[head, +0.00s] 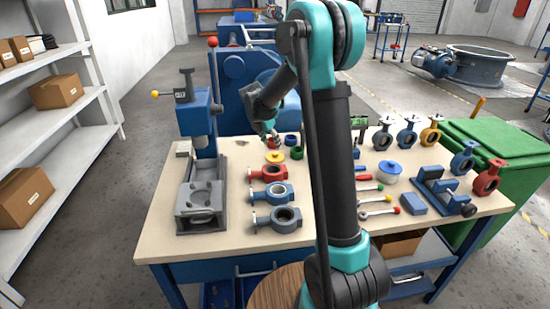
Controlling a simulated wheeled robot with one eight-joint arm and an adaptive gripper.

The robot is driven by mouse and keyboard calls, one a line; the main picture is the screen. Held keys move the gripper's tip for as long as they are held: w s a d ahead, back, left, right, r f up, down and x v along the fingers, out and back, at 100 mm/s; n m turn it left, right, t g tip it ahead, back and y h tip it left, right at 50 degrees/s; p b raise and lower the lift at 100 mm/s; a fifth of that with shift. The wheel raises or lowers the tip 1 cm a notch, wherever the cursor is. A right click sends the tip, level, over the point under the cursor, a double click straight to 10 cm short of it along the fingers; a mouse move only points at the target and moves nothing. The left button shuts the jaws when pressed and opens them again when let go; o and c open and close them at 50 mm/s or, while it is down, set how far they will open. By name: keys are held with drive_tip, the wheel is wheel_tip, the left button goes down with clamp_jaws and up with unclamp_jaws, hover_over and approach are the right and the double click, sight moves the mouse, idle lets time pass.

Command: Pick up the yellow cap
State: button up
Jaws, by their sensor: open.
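The yellow cap (275,157) lies flat on the wooden tabletop, left of my upright arm and just behind the red valve body. My gripper (271,138) hangs over the table behind the yellow cap, pointing down. It is open; its fingers are small and partly hidden in this view. A small red item (273,143) shows right at the fingertips; I cannot tell whether they touch it. The yellow cap appears apart from the fingers.
Red (267,174), blue (271,194) and grey (277,219) valve bodies lie in front of the cap. A press (201,195) stands left. Small blue (291,140) and green (297,153) parts lie to the right. Tools, a vise (443,190) and upright valves fill the table's right side.

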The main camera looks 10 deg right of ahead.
sight(275, 153)
drive_tip(key=shift+x, duration=3.15)
drive_tip(key=shift+w, duration=0.1)
drive_tip(key=c, duration=1.1)
